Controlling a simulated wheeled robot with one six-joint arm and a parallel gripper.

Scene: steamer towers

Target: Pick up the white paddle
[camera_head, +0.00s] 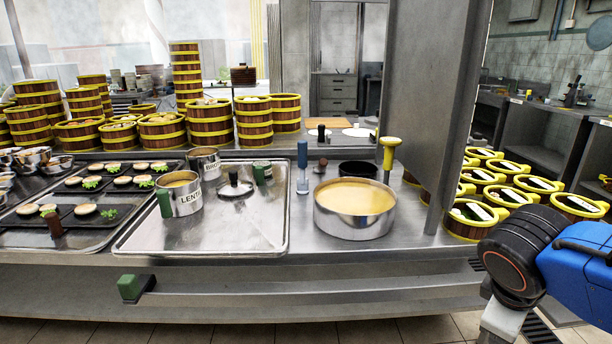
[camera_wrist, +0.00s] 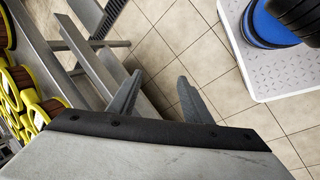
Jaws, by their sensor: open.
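I cannot clearly make out a white paddle in either view. In the head view, a blue-handled tool with a pale lower part (camera_head: 302,170) stands upright on the steel counter (camera_head: 270,258), left of a wide pan of yellowish liquid (camera_head: 354,208). A yellow-handled tool (camera_head: 389,150) stands behind that pan. My gripper (camera_wrist: 160,76) is open and empty in the wrist view, its two fingers apart over the tiled floor. It is away from the counter's tools. My arm enters the head view at the lower right.
A metal tray (camera_head: 275,232) holds a pot labelled LENTIL (camera_head: 188,198). Steamer baskets (camera_head: 210,132) stand at the back. More yellow-rimmed baskets (camera_head: 475,221) stand right of a steel post (camera_head: 458,120). Tiled floor (camera_wrist: 205,65) lies clear below my gripper.

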